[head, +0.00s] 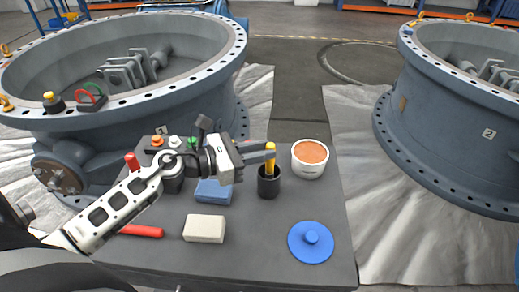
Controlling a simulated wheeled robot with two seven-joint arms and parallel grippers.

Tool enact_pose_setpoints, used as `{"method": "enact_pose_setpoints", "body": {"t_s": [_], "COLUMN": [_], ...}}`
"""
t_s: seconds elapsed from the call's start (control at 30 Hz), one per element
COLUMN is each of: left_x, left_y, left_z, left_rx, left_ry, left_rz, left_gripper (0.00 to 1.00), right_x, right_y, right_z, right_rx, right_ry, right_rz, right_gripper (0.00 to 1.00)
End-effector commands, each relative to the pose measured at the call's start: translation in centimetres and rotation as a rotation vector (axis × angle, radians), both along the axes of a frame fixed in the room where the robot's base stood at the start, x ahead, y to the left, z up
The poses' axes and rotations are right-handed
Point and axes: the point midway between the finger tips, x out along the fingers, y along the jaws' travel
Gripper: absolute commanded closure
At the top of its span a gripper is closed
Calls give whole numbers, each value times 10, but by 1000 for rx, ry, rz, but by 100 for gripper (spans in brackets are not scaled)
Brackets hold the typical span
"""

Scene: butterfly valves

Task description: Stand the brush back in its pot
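The brush (270,165) shows as a yellow handle standing about upright at the mouth of a small black pot (268,186) on the dark table. Its lower end is hidden by the pot wall, so I cannot see how deep it sits. My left gripper (270,153) reaches in from the left just above the pot. My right gripper is not in view.
A blue lid (311,243), a cream block (204,229), a blue block (213,192) and a red-handled tool (142,231) lie on the table (262,257). Large valves flank it.

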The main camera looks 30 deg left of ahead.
Motion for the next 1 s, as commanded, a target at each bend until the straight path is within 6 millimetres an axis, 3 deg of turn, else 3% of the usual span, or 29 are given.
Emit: {"method": "enact_pose_setpoints", "body": {"t_s": [0.03, 0.07, 0.57, 0.77, 1.0], "left_x": [0, 0, -4, -29, -76], "left_y": [0, 0, 3, 22, 58], "left_z": [0, 0, 0, 0, 8], "left_rx": [0, 0, 0, 0, -1], "left_ry": [0, 0, 1, 5, 5], "left_rz": [0, 0, 0, 1, 3], "left_gripper": [65, 57, 56, 56, 56], "right_x": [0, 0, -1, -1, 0], "right_y": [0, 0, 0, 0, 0], "right_z": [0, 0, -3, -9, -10], "right_rx": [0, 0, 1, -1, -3], "right_ry": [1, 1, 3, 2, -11], "right_rz": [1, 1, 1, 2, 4], "right_gripper": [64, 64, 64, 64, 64]}}
